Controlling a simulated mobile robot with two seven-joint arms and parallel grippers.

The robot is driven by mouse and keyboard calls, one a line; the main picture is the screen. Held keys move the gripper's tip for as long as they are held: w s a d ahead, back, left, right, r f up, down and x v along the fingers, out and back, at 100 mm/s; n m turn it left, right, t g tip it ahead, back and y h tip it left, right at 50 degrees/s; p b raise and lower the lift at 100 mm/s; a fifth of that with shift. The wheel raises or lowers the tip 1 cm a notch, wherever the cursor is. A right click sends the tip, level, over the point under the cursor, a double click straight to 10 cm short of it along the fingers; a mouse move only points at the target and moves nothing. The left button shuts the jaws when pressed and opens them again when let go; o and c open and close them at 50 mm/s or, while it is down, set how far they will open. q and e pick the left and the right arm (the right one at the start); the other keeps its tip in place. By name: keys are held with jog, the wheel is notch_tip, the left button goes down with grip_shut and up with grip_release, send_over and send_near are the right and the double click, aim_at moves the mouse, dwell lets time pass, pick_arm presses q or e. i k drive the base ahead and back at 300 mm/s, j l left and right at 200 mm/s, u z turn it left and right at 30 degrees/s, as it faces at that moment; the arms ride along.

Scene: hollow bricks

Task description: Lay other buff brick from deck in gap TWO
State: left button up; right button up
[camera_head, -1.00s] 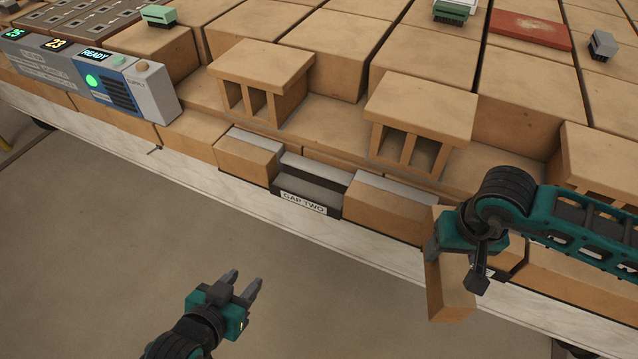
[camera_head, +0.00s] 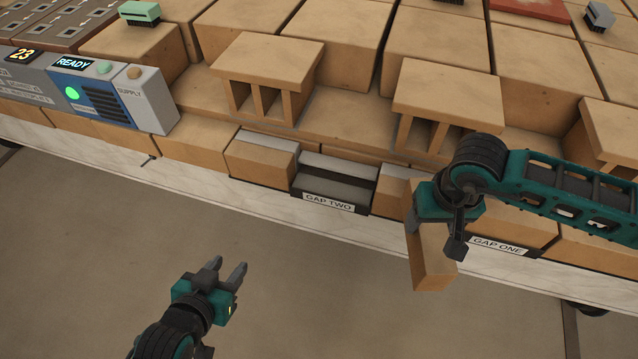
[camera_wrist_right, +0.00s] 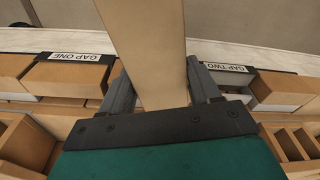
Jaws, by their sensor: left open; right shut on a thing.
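My right gripper (camera_head: 428,222) is shut on a buff brick (camera_head: 432,262), which hangs down in front of the wall face, between the two labels. In the right wrist view the brick (camera_wrist_right: 146,50) runs up between the fingers. Gap TWO (camera_head: 336,188) is an open recess with grey material inside and its label (camera_head: 328,203) on the front; it lies left of the held brick. Two hollow buff bricks stand on the deck (camera_head: 345,125): one at left (camera_head: 272,65), one at right (camera_head: 448,88). My left gripper (camera_head: 226,272) is open and empty, low in front of the wall.
Gap ONE's label (camera_head: 498,246) is right of the held brick. Buff bricks with grey tops (camera_head: 262,158) flank gap TWO. A supply panel (camera_head: 90,90) reading READY stands at left. Another hollow brick (camera_head: 608,140) is at far right. The floor in front is clear.

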aim_at(332, 189)
jog(key=i+j, duration=0.1)
jog(key=j, duration=0.3)
jog(key=i+j, duration=0.1)
jog(key=j, duration=0.25)
jog(key=i+j, duration=0.1)
jog(key=j, duration=0.3)
jog(key=i+j+z, duration=0.1)
jog(key=j, duration=0.25)
